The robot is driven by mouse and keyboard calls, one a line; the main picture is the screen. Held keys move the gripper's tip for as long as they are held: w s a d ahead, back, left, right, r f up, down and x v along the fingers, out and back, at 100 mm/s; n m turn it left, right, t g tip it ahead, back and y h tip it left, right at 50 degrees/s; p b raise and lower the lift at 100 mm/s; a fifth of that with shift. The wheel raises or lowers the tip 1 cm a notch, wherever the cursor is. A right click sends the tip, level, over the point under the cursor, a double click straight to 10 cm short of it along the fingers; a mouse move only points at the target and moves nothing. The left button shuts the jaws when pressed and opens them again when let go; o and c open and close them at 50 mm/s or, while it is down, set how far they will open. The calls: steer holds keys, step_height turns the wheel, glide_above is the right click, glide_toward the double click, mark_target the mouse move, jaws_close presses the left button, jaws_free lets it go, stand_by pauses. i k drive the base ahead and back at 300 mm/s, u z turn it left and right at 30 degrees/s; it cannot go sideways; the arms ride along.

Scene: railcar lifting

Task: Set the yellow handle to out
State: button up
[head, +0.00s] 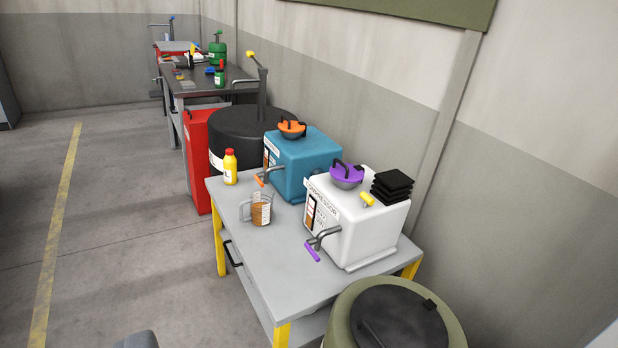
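A small yellow handle (367,199) sits on the top front edge of the white compressor box (375,232) on the grey table. It is short and stubby, and its setting is too small to read. I cannot tell from this view which of the two is the named handle. No gripper fingers can be made out in this view.
Floor at left is open.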

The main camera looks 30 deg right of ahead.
mark_target(368, 199)
steer(key=z, duration=0.25)
steer(key=i, duration=1.4)
steer(key=z, duration=0.75)
